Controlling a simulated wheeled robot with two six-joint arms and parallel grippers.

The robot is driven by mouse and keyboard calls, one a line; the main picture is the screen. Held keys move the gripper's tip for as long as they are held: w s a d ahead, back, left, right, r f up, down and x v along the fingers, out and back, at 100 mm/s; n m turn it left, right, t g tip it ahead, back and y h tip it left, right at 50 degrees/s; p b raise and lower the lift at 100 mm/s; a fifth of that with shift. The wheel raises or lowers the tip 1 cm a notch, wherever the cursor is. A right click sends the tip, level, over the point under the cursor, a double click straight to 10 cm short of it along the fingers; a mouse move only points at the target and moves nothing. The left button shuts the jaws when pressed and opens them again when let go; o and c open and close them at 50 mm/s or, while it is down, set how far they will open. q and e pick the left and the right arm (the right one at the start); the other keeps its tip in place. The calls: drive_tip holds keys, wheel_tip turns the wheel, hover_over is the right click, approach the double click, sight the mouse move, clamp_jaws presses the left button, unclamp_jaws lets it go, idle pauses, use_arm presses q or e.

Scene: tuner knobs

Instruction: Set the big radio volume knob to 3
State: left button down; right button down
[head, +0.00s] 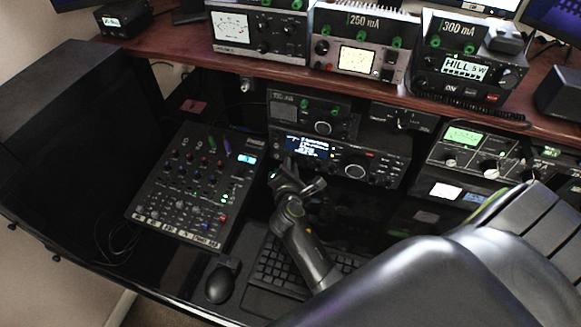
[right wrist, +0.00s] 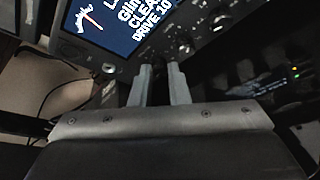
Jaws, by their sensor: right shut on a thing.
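The big radio (head: 393,165) stands on the desk under the shelf, with a lit blue display (head: 307,147) and a large round dial (head: 355,171) right of centre. My right gripper (head: 291,168) reaches to the lower left of its front, just below the display. In the right wrist view its two grey fingers (right wrist: 161,72) are close together, shut on a small control at the panel, which I take to be the volume knob. The fingers hide that knob, so its setting cannot be read. The radio's display (right wrist: 122,22) shows tilted at the top. My left gripper is not in view.
A mixer (head: 190,185) with several knobs lies to the left. A smaller radio (head: 315,115) sits on top of the big one. A keyboard (head: 275,265) and mouse (head: 221,282) are in front. A wooden shelf (head: 180,55) carries several meters above.

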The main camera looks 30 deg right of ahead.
drive_tip(key=shift+f+m+t+b, duration=0.35)
drive_tip(key=shift+m+b, duration=0.15)
drive_tip(key=shift+b, duration=0.35)
drive_tip(key=shift+r+m+t+b, duration=0.25)
drive_tip(key=shift+m+b, duration=0.25)
drive_tip(key=shift+b, duration=0.15)
drive_tip(key=c, duration=1.4)
unclamp_jaws()
drive_tip(key=shift+d, duration=0.1)
drive_tip(key=shift+s, duration=0.1)
